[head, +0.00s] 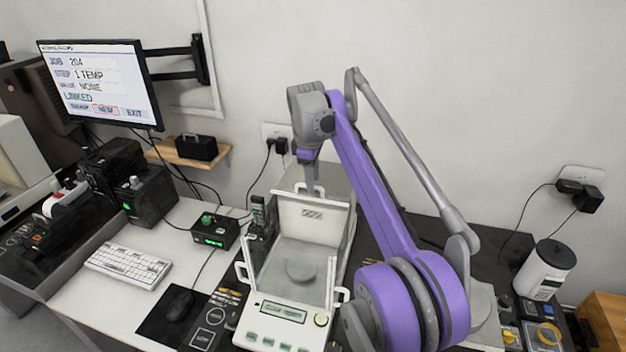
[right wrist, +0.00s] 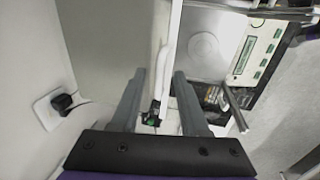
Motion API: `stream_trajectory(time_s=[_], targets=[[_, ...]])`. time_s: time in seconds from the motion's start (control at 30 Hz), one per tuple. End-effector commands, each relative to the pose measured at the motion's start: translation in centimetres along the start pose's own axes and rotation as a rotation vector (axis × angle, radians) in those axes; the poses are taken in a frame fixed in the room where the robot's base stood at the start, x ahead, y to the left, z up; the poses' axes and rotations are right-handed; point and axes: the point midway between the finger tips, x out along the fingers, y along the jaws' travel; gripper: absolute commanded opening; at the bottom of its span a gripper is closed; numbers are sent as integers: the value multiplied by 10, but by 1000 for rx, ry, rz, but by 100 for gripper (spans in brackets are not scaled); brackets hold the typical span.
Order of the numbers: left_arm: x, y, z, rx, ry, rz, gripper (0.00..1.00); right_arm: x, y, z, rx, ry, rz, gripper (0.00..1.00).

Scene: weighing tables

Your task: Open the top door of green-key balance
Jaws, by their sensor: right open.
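The balance with green keys (head: 280,313) stands in the middle of the head view, with its round pan (head: 301,271) visible inside the chamber. A light-framed panel with a small label (head: 312,214) and a handle on its upper edge is at the chamber's back; whether it is the top door I cannot tell. My right gripper (head: 309,187) points down at that handle. In the right wrist view my right gripper (right wrist: 158,95) is open, with a white bar and panel edge (right wrist: 160,60) between its fingers. Contact is unclear. My left gripper is out of view.
White side handles (head: 341,294) stick out from the balance. A black control box (head: 215,231) and keyboard (head: 128,264) lie left. The wall is close behind the balance.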

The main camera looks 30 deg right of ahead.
Motion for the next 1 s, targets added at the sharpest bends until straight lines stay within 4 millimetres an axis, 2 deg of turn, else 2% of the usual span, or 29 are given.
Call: stream_trajectory(time_s=[0.3, 0.5, 0.67, 1.0], targets=[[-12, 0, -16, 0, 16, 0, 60, -65, 1, -1, 0, 3, 1, 45], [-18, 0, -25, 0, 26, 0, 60, -94, 1, -1, 0, 3, 2, 45], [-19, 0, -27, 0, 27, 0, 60, -101, 0, -1, -1, 1, 1, 45], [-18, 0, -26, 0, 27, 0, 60, -100, 0, 0, 0, 1, 0, 45]])
